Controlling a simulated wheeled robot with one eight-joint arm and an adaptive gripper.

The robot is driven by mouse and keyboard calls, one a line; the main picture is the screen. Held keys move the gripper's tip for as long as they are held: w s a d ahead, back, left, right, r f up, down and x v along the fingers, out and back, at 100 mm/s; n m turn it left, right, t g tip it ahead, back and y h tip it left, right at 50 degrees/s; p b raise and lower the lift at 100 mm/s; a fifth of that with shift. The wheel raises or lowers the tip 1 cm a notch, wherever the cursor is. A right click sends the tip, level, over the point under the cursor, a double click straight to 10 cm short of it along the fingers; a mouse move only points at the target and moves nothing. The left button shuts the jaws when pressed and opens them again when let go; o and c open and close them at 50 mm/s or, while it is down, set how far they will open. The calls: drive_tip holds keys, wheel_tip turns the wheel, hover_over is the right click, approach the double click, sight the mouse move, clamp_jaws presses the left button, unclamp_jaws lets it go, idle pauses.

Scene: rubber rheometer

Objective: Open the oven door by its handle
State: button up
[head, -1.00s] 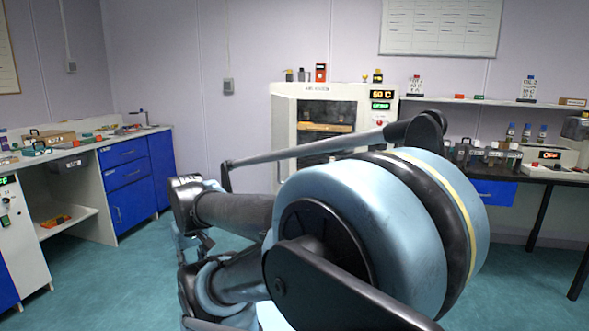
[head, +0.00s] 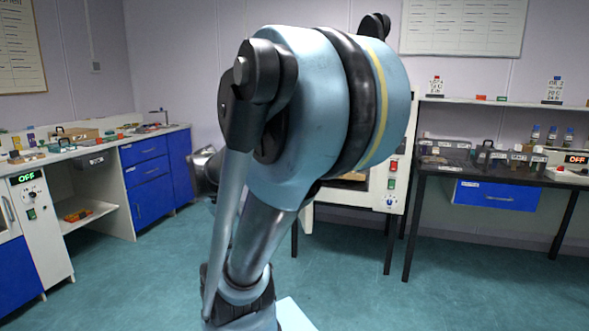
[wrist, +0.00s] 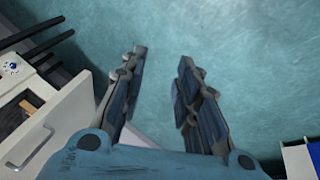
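The oven, a pale cabinet (head: 396,180) with a windowed front, stands at the back wall in the head view. My arm covers most of it there, including the handle. In the wrist view the oven (wrist: 72,122) is at the left edge, with a thin curved handle (wrist: 30,150) on its front and a brown item behind the window. My gripper (wrist: 163,62) is open and empty, its fingers spread over bare floor. It is apart from the handle, which lies to its left in that view.
A bench (head: 482,174) with a blue drawer and instruments stands right of the oven. Blue drawers (head: 150,175) and a white unit reading OFF (head: 40,225) stand at the left. The teal floor between is clear.

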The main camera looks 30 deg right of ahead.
drive_tip(key=w+d+r+m+g+h, duration=0.35)
drive_tip(key=w+d+m+h, duration=0.55)
drive_tip(key=w, duration=0.5)
drive_tip(key=w+d+r+m+g+h, duration=0.2)
drive_tip(key=w+d+r+m+h, duration=0.25)
drive_tip(key=w+d+m, duration=0.6)
drive_tip(key=d+n, duration=0.1)
drive_tip(key=d, duration=0.5)
drive_tip(key=d+n, duration=0.1)
drive_tip(key=d, duration=0.4)
drive_tip(key=d+n, duration=0.1)
drive_tip(key=d, duration=0.5)
drive_tip(key=shift+w+d+f+t, duration=0.1)
drive_tip(key=shift+d+f+t, duration=0.1)
drive_tip(key=shift+d+t, duration=0.1)
drive_tip(key=shift+c, duration=0.4)
clamp_jaws()
drive_tip(key=shift+a, duration=0.25)
drive_tip(key=shift+d, duration=0.15)
